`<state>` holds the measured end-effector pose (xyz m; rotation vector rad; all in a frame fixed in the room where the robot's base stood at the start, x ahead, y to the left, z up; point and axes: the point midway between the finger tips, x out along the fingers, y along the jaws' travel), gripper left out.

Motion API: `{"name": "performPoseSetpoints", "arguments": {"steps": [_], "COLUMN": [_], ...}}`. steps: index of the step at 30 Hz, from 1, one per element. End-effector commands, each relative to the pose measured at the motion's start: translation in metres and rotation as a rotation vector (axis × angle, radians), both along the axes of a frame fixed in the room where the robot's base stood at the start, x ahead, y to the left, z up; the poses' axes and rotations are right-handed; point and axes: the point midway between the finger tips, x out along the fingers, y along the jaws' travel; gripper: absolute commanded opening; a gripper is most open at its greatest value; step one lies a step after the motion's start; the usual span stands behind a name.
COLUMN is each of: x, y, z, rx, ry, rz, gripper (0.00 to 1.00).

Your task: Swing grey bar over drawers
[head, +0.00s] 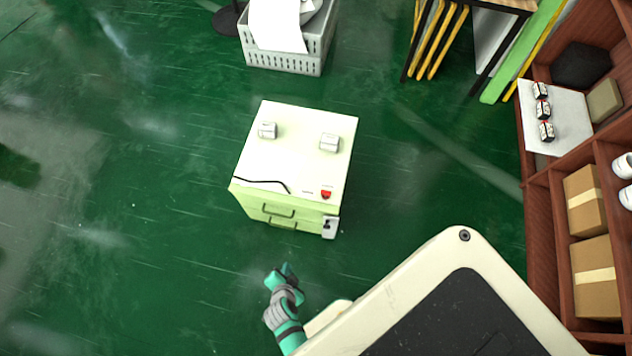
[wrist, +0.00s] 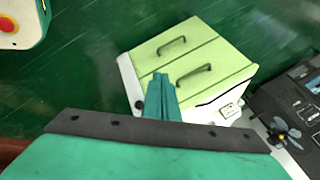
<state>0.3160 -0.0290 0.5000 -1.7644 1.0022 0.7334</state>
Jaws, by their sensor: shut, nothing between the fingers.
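The pale cabinet (head: 292,150) stands on the green floor, with pale-green drawers (head: 275,213) and dark handles on its front. A grey bar (head: 330,228) shows at the cabinet's front right corner, beside the drawers. In the wrist view the drawer front (wrist: 190,58) shows two handles, and a pale grey strip (wrist: 127,78), seemingly the bar, runs along its left edge. My gripper (head: 287,270) is shut and empty, in front of the cabinet and apart from it in the head view. In the wrist view its teal fingers (wrist: 161,82) overlap the drawer front's lower edge; contact is unclear.
Two small white boxes (head: 329,142) and a red item (head: 326,194) are on the cabinet top. A grey crate (head: 285,62) stands behind it. Shelves (head: 540,200) with cartons are at the right. The floor left of the cabinet is clear.

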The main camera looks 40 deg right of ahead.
Motion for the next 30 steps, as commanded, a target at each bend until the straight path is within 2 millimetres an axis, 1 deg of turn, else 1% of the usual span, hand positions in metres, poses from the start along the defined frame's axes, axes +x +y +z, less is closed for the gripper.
{"name": "performPoseSetpoints", "arguments": {"steps": [1,3,6,9,12,16,20,23,30], "x": [0.012,0.021,0.031,0.037,0.041,0.042,0.043,0.044,0.048], "y": [-0.014,-0.034,-0.062,-0.087,-0.105,-0.117,-0.124,-0.132,-0.157], "z": [-0.013,-0.027,-0.039,-0.044,-0.045,-0.046,-0.052,-0.062,-0.096], "rx": [0.009,0.015,0.006,-0.015,-0.037,-0.054,-0.058,-0.057,-0.056], "ry": [0.017,0.038,0.051,0.045,0.034,0.023,0.02,0.021,0.021], "rz": [-0.101,-0.247,-0.442,-0.6,-0.71,-0.783,-0.798,-0.798,-0.797], "gripper": [0.0,0.0,0.0,0.0,0.0,0.0,0.0,0.0,0.0]}}
